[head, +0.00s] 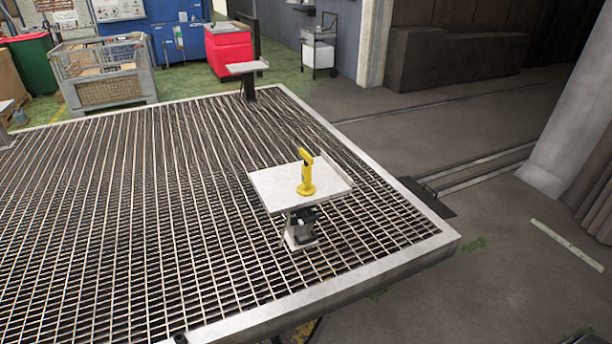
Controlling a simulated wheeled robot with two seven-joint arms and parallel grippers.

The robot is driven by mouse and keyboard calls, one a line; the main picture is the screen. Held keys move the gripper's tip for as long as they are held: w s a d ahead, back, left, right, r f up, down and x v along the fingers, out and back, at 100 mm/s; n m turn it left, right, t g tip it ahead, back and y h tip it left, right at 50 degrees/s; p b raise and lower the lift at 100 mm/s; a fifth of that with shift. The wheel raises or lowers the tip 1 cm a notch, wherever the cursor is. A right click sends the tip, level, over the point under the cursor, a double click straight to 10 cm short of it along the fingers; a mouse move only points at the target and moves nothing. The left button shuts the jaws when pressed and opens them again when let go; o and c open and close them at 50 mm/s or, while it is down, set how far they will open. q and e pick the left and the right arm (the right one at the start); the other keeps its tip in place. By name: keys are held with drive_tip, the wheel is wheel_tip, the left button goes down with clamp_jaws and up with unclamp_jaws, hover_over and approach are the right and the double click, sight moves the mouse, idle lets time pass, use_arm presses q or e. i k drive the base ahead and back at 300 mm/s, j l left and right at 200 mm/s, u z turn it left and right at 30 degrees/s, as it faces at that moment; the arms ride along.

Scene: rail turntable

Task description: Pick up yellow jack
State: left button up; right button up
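The yellow jack (306,175) stands upright on a small light-grey tray table (274,186). It has a round base and a head that leans slightly to the left. The tray table stands on a short post on the metal grating, near the platform's right corner. Neither of my grippers is clearly in view. Nothing is touching the jack.
The grated platform (130,230) has a pale metal rim (390,262). A second small tray (248,67) stands on a post at its far edge. Behind are a mesh crate (105,82), a red cabinet (230,50) and a white cart (318,50). Brown floor lies open at right.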

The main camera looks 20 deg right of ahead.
sight(306, 189)
drive_tip(key=i+l, duration=0.2)
drive_tip(key=i, duration=0.3)
drive_tip(key=i+l, duration=0.2)
drive_tip(key=i, duration=0.35)
drive_tip(key=l+z, duration=0.05)
